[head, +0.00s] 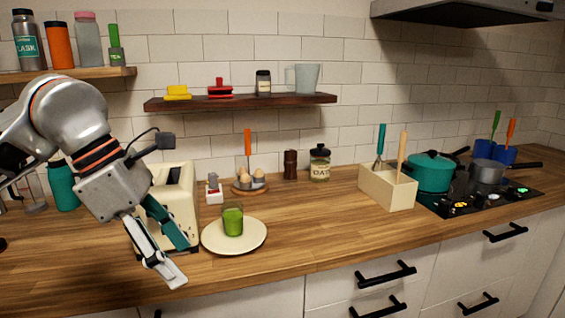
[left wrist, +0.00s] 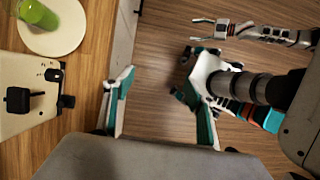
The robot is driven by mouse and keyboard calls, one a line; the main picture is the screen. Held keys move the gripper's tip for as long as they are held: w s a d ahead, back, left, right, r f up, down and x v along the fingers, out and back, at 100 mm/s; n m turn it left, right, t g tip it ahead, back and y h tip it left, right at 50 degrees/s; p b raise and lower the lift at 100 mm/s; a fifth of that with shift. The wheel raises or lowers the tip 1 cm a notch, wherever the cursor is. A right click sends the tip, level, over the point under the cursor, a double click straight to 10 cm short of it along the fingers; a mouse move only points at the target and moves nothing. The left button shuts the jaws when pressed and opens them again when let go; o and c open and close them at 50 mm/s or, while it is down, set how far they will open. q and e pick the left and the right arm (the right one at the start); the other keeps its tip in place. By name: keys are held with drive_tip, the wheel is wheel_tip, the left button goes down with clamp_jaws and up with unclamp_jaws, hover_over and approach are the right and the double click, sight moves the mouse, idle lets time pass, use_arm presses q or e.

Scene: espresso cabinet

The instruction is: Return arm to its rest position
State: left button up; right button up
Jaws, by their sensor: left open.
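My left gripper (head: 184,266) hangs in front of the counter's front edge, in front of the cream toaster. Its two fingers are apart, with nothing between them. In the left wrist view (left wrist: 157,78) the spread fingers are over the wooden floor, beside the counter edge. My right gripper (left wrist: 206,29) shows only in the left wrist view, at the top, over the floor. Its thin fingers look apart and empty. The right arm is not in the head view.
The cream toaster (head: 178,196) stands close behind the left gripper. A green glass (head: 233,219) stands on a cream plate (head: 216,244) to its right. A wooden shelf (head: 240,101) is above. Drawer handles (head: 386,273) jut from the cabinet front. The counter's middle front is clear.

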use_arm(q)
drive_tip(key=s+d+f+n+g+h, duration=0.1)
drive_tip(key=s+d+n+g+h, duration=0.15)
drive_tip(key=d+h, duration=0.5)
drive_tip(key=s+d+f+n+g+h, duration=0.1)
drive_tip(key=s+d+g+h, duration=0.3)
drive_tip(key=d, duration=0.7)
drive_tip(key=w+a+f+n+t+h, duration=0.1)
drive_tip(key=w+a+n+t+h, duration=0.1)
drive_tip(key=w+n+t+h, duration=0.75)
drive_tip(key=w+a+f+n+t+y+p, duration=0.15)
drive_tip(key=a+f+n+t+y, duration=0.25)
drive_tip(key=f+n+t+y, duration=0.5)
drive_tip(key=w+a+f+n+t+y+b, duration=0.15)
drive_tip(key=a+f+n+t+y, duration=0.35)
drive_tip(key=n, duration=0.7)
drive_tip(key=s+a+f+n+g+y+p, duration=0.15)
drive_tip(key=s+a+f+n+y, duration=0.3)
drive_tip(key=f, duration=0.65)
drive_tip(key=s+a+f+n+g+y, duration=0.25)
drive_tip(key=f+n, duration=0.25)
drive_tip(key=f, duration=0.6)
drive_tip(key=s+a+f+n+g+y, duration=0.2)
drive_tip(key=s+a+f+n+g, duration=0.1)
drive_tip(key=s+f, duration=0.8)
drive_tip(key=shift+a, duration=0.3)
